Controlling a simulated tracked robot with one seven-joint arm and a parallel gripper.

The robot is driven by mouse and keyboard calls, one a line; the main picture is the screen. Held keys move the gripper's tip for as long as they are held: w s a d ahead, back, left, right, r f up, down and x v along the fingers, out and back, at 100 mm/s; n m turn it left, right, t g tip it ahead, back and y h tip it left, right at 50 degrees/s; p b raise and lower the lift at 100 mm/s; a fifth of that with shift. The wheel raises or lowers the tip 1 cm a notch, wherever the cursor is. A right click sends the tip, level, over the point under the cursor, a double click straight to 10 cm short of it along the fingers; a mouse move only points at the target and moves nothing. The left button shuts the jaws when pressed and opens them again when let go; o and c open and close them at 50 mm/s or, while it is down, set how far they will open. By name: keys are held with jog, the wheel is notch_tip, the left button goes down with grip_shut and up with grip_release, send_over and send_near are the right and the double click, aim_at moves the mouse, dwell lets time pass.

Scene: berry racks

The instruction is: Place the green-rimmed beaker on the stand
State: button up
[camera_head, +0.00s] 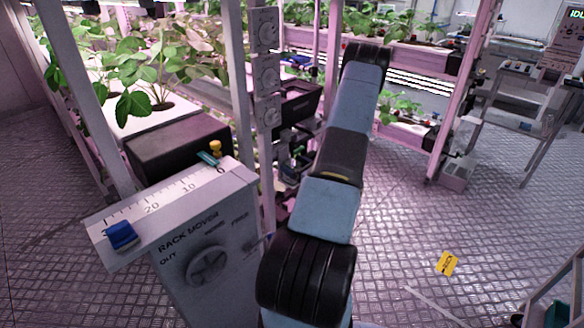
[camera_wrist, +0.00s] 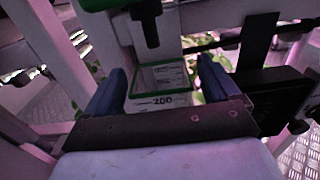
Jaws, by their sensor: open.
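In the wrist view a clear beaker (camera_wrist: 161,101) with a green rim and a "200" mark shows between the two blue fingers of my gripper (camera_wrist: 160,66). The fingers are open, one to each side of it. I cannot tell whether either finger touches it. In the head view my arm reaches forward to the rack, and neither my gripper nor the beaker can be made out. I cannot pick out the stand for certain in either view.
A rack mover box (camera_head: 205,240) with a dial and a blue slider (camera_head: 121,236) stands at left. Planted racks with metal posts (camera_head: 241,90) are close beside my arm. A dark bracket (camera_wrist: 258,45) is near the gripper's right. The floor (camera_head: 400,240) at right is mostly clear.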

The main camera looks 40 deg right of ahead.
jog(key=s+d, duration=0.1)
jog(key=s, duration=1)
jog(key=shift+s, duration=0.4)
